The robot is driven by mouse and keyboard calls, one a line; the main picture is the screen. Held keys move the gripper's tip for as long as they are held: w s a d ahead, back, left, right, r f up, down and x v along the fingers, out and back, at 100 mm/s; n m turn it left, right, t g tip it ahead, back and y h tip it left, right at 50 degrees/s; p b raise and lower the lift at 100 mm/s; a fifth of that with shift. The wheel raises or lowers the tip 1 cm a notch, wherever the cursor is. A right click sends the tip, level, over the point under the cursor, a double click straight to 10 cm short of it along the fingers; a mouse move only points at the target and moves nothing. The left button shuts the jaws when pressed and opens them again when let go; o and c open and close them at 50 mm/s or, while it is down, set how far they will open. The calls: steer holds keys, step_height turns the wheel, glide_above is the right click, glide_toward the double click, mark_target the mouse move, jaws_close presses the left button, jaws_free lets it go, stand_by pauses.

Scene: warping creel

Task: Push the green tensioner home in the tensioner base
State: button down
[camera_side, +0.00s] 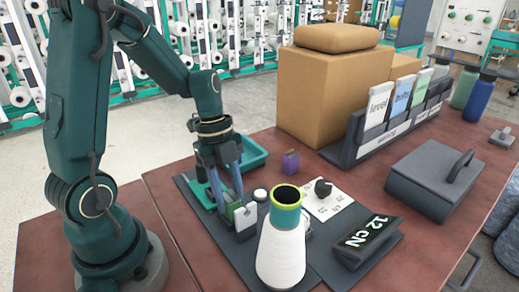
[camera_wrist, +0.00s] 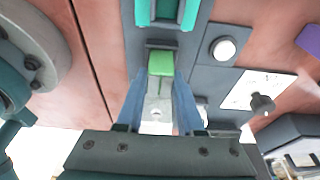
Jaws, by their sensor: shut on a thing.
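My gripper (camera_side: 238,206) points down over the dark mat and is shut on the green tensioner (camera_wrist: 160,64). The tensioner shows a green block and a pale metal plate with a hole, between my two blue fingers in the wrist view. In the side view its green part (camera_side: 229,211) shows beside a finger, with a pale plate next to it. The dark tensioner base (camera_side: 246,235) is low at the fingertips. My fingers partly hide where tensioner and base meet, so I cannot tell how deep it sits.
A white yarn cone (camera_side: 281,258) with a green-rimmed top stands close to the right of my gripper. A teal tray (camera_side: 252,154) lies behind. A 12 cN display (camera_side: 367,242), a card with a black knob (camera_side: 323,188) and a purple block (camera_side: 290,162) are to the right.

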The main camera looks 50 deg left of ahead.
steer(key=shift+f, duration=0.2)
stand_by(0.4)
steer(key=shift+c, duration=1)
jaws_free()
steer(key=v, duration=0.7)
steer(key=shift+v, duration=2.55)
